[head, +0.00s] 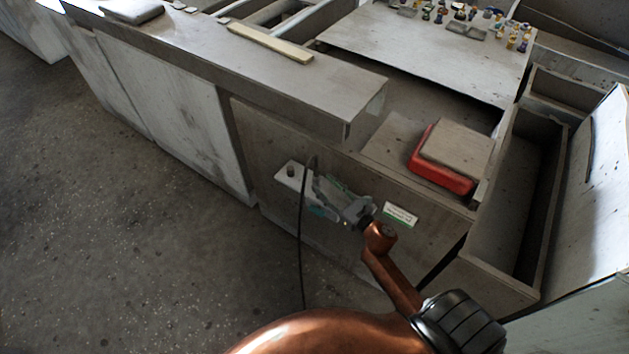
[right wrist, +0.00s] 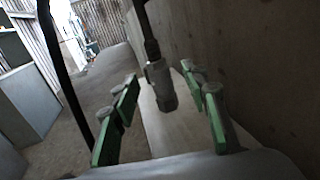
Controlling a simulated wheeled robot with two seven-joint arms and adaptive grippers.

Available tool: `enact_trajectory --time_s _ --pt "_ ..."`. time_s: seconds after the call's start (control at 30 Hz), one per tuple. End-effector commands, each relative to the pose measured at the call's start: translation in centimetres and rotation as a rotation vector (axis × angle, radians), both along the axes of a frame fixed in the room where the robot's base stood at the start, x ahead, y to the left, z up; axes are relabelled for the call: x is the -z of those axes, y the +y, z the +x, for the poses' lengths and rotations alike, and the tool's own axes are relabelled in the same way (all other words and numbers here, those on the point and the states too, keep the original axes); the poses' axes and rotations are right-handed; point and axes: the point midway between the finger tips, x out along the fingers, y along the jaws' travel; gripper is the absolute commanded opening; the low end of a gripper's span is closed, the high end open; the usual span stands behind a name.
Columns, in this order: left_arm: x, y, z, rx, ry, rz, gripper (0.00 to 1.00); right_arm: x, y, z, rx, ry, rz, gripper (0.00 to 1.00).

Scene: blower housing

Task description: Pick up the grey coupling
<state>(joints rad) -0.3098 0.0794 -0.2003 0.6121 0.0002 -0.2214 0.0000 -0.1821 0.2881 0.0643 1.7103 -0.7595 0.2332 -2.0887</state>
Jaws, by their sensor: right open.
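The grey coupling (right wrist: 160,84) shows in the right wrist view as a small grey cylinder at the end of a dark hose (right wrist: 147,32). It is between the two green-padded fingers of my right gripper (right wrist: 163,98), with a visible gap on each side. My right gripper is open. In the head view my right gripper (head: 325,195) is low beside the bench front, at a small white plate (head: 283,174). The coupling cannot be made out there, apparently hidden by the gripper. My left gripper is not in view.
A black cable (head: 301,235) loops beside the right gripper and hangs toward the floor. The bench front (head: 270,145) stands close to the gripper. A red box (head: 424,160) and an open bin (head: 512,210) are at the right. The floor at left is clear.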

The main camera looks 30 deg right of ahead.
Motion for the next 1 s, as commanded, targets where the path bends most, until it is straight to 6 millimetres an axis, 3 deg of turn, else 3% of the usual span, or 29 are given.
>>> enact_trajectory --time_s 0.3,0.6,1.0 --pt "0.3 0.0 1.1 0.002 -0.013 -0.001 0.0 0.2 0.8 4.2 0.0 0.0 0.001 0.41" --pt "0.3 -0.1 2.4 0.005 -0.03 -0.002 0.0 0.3 1.1 4.8 -0.002 0.001 0.001 0.41" --pt "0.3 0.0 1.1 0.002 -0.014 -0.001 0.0 0.2 1.1 4.8 -0.003 0.001 0.001 0.14"
